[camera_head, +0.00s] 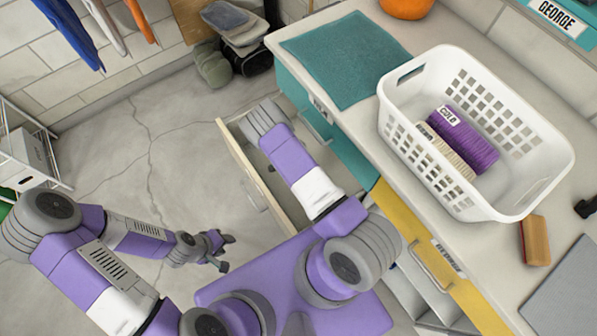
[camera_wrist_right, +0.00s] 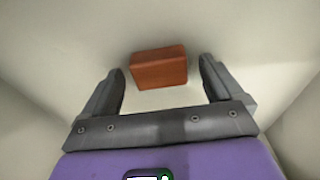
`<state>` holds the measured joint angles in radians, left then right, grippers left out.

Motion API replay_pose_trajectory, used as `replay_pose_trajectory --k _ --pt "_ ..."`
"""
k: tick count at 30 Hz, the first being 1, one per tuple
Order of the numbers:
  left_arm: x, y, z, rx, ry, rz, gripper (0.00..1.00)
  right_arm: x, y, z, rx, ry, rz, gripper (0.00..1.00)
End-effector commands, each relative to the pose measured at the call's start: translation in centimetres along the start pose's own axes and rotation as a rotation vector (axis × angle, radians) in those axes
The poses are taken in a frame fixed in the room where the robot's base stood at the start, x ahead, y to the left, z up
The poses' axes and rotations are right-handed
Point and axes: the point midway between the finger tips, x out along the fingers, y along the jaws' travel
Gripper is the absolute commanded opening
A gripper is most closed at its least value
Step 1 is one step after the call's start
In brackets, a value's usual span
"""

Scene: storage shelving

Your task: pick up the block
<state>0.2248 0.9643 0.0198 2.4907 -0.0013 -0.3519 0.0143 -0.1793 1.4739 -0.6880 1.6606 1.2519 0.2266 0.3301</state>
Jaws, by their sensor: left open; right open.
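A reddish-brown block (camera_wrist_right: 160,68) lies on the pale floor of a drawer in the right wrist view. My right gripper (camera_wrist_right: 162,72) is open, with its fingers on either side of the block in the picture; the block lies beyond the fingertips and nothing is held. In the head view my right arm reaches down into the open drawer (camera_head: 240,165), and its hand and the block are hidden there. My left gripper (camera_head: 227,252) is open and empty over the floor at the lower left.
A white basket (camera_head: 550,185) holding purple and cream rolls stands on the counter, beside a teal mat (camera_head: 345,58). A brown wooden-looking piece (camera_head: 535,240) lies on the counter. Pale drawer walls (camera_wrist_right: 35,95) rise close around my right gripper.

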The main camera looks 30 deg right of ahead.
Motion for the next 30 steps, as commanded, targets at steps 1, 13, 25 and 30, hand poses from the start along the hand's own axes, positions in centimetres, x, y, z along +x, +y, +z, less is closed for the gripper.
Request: replay_pose_trajectory --k 1,13,25,30 --pt "0.0 0.0 0.0 0.0 0.0 0.0 0.43 -0.1 0.0 0.0 0.0 0.0 0.0 0.94" --pt "0.0 0.0 0.0 0.0 0.0 0.0 0.43 -0.1 0.0 0.0 0.0 0.0 0.0 0.37" --pt "-0.7 0.3 0.0 0.0 0.0 0.0 0.43 -1.8 -0.1 -0.2 0.001 0.0 -0.002 0.33" --pt "-2.0 0.7 0.1 0.0 0.0 0.0 0.43 -5.5 -0.1 -0.6 0.001 0.0 -0.003 0.33"
